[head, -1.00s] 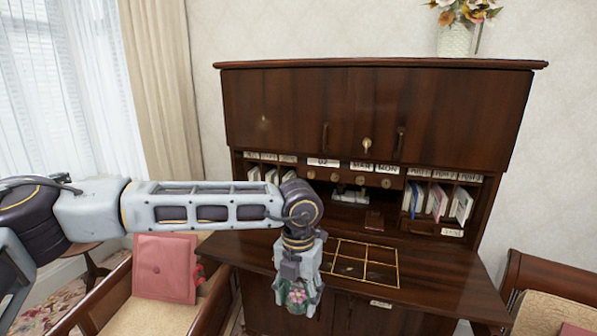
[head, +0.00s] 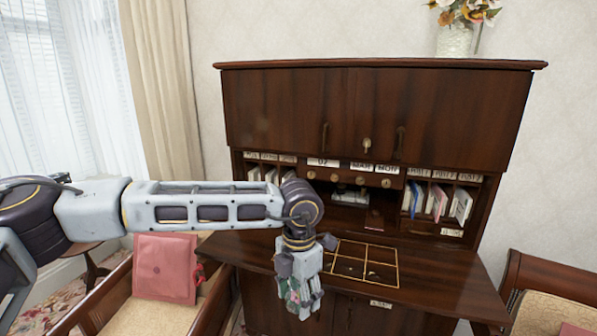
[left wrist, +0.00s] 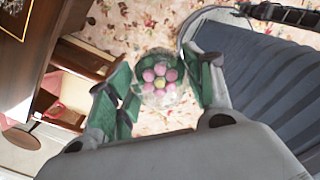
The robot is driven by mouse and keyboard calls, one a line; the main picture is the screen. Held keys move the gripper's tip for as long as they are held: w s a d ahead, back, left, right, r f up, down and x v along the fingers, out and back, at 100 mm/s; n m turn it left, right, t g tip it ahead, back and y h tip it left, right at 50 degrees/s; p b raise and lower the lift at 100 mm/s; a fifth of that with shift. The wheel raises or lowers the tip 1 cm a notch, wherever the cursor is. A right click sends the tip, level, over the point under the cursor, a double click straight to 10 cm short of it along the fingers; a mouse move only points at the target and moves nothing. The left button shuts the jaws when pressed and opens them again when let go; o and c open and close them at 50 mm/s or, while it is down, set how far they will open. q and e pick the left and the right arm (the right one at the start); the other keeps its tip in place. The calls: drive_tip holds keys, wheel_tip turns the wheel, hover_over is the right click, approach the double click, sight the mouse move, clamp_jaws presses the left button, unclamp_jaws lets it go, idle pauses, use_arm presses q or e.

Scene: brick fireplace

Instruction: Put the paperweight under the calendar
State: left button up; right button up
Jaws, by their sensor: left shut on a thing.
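The paperweight is a clear glass piece with a pink flower and green in it; it shows in the left wrist view (left wrist: 160,78), between the green-padded fingers. My left gripper (left wrist: 160,95) is shut on it. In the head view, my left gripper (head: 301,303) hangs fingers down in front of the desk's front edge, and the paperweight (head: 293,296) is partly hidden by the fingers. The calendar (head: 360,166) appears as white cards with a number, MAR and MON on the ledge above the small drawers, well above and right of the gripper. My right gripper is not in view.
The dark wooden desk (head: 440,272) has a gold-lined grid (head: 367,260) on its top, just right of my gripper. A dark red book (head: 374,219) lies behind it. Cubbyholes hold upright cards (head: 461,206). A chair with a pink cushion (head: 165,268) stands at left.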

use_arm(q)
drive_tip(key=m, duration=0.4)
drive_tip(key=shift+w+d, duration=0.1)
drive_tip(key=m, duration=0.4)
drive_tip(key=shift+w+d+m, duration=0.1)
drive_tip(key=shift+w+m, duration=0.15)
drive_tip(key=shift+m, duration=0.05)
drive_tip(key=m, duration=0.4)
drive_tip(key=shift+w+r, duration=0.1)
drive_tip(key=shift+w, duration=0.25)
drive_tip(key=m, duration=0.2)
drive_tip(key=w+m, duration=0.1)
drive_tip(key=m, duration=0.2)
drive_tip(key=shift+d, duration=0.1)
drive_tip(key=w+a+f+m, duration=0.2)
drive_tip(key=w+a+m, duration=0.55)
drive_tip(key=m, duration=0.45)
drive_tip(key=s+a+f+n, duration=0.1)
drive_tip(key=s+a+f, duration=0.1)
drive_tip(key=a+f, duration=0.5)
drive_tip(key=s+a+f+n, duration=0.1)
drive_tip(key=a+f+n, duration=0.1)
drive_tip(key=a+f, duration=0.5)
drive_tip(key=shift+s+a+f+n, duration=0.15)
drive_tip(key=shift+s+a+n, duration=0.15)
drive_tip(key=shift+s+a, duration=0.15)
